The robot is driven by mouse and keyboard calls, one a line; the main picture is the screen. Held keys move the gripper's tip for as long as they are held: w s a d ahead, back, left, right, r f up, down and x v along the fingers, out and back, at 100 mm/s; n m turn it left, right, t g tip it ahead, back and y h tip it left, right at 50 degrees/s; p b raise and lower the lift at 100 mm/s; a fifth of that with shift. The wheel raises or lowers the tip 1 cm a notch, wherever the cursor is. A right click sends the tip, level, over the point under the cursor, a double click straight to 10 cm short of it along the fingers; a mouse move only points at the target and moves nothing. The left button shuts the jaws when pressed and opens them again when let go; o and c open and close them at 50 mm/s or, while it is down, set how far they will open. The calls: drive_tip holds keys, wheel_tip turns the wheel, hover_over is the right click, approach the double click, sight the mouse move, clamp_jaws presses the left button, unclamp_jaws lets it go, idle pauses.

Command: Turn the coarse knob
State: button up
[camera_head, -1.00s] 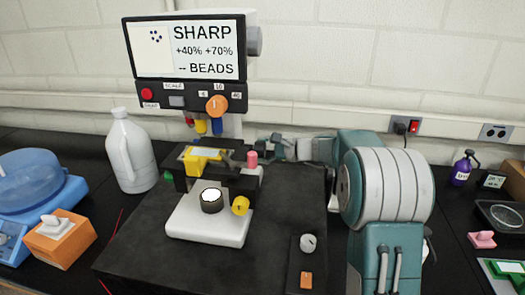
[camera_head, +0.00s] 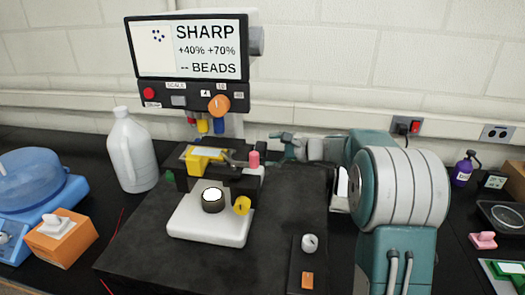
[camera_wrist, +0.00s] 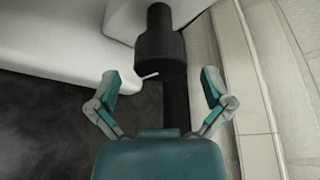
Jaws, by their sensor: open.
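In the wrist view a dark cylindrical knob (camera_wrist: 158,45) with a short white pointer sticks out of a white body. It lies ahead of and between the spread fingers of my gripper (camera_wrist: 159,84), which is open and empty. The pointer is close to the level of the fingertips; I see no contact. I take this as the coarse knob, but no label shows. In the head view my gripper (camera_head: 281,145) is right of the microscope (camera_head: 212,225) and points left toward it. The dark knob cannot be made out there. A yellow knob (camera_head: 242,206) is on the microscope's near right side.
A screen (camera_head: 187,48) above reads SHARP, with an orange dial (camera_head: 219,104) under it. A white jug (camera_head: 131,150) stands left. A small plate with a grey knob (camera_head: 309,242) lies at front right. The wall runs close behind my gripper.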

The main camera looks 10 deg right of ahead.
drive_tip(key=v, duration=0.9)
